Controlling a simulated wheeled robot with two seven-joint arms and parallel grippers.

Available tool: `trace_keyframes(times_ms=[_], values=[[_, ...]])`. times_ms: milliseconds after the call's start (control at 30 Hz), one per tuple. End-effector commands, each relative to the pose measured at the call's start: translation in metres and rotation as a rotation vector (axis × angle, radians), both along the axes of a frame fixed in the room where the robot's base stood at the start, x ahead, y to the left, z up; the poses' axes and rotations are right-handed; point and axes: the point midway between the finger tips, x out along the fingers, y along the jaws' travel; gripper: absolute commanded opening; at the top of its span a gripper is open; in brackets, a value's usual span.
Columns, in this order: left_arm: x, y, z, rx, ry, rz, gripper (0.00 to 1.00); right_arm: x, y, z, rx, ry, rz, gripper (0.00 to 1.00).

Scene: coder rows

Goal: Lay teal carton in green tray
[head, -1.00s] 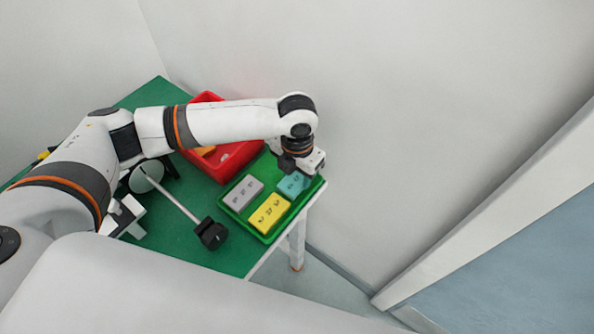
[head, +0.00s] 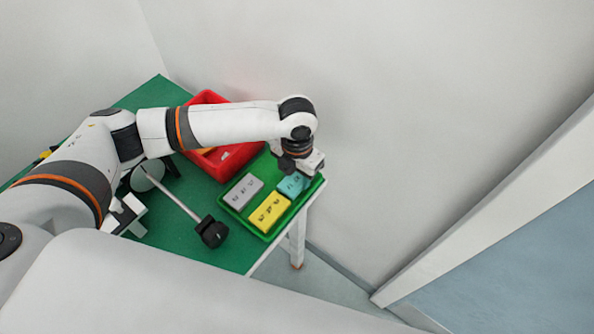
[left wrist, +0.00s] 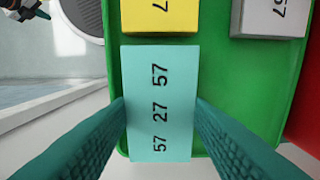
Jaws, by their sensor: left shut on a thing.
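The teal carton (head: 292,184) is at the far right part of the green tray (head: 233,212). In the left wrist view the teal carton (left wrist: 161,80) carries printed numbers and lies between my two fingers, over the green tray floor (left wrist: 218,85). My left gripper (head: 300,172) is shut on the teal carton, and its fingers (left wrist: 161,125) press the carton's sides. Whether the carton touches the tray floor I cannot tell for sure. My right gripper is not in view.
A yellow carton (head: 269,213) and a grey carton (head: 243,191) lie in the green tray. A red bin (head: 236,163) stands behind it on the green table (head: 180,235). A black-headed stand (head: 212,232) is left of the tray. The wall is close behind.

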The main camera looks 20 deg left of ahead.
Motion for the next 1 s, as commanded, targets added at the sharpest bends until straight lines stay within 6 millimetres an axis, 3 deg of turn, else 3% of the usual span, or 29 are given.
trace_keyframes(times_ms=[367,400,533,867,1000], values=[[0.0,0.0,-0.003,0.0,0.0,-0.001,0.31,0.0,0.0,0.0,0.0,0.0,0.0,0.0],[0.0,0.0,-0.003,0.0,0.0,-0.001,0.48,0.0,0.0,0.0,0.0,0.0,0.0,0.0],[0.0,0.0,-0.003,0.0,0.0,-0.001,0.69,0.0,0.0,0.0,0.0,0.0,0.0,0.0],[0.0,0.0,0.0,0.0,-0.001,-0.001,0.7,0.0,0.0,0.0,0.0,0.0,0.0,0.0],[0.001,-0.001,0.015,-0.001,-0.004,-0.002,0.7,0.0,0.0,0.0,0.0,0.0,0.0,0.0]])
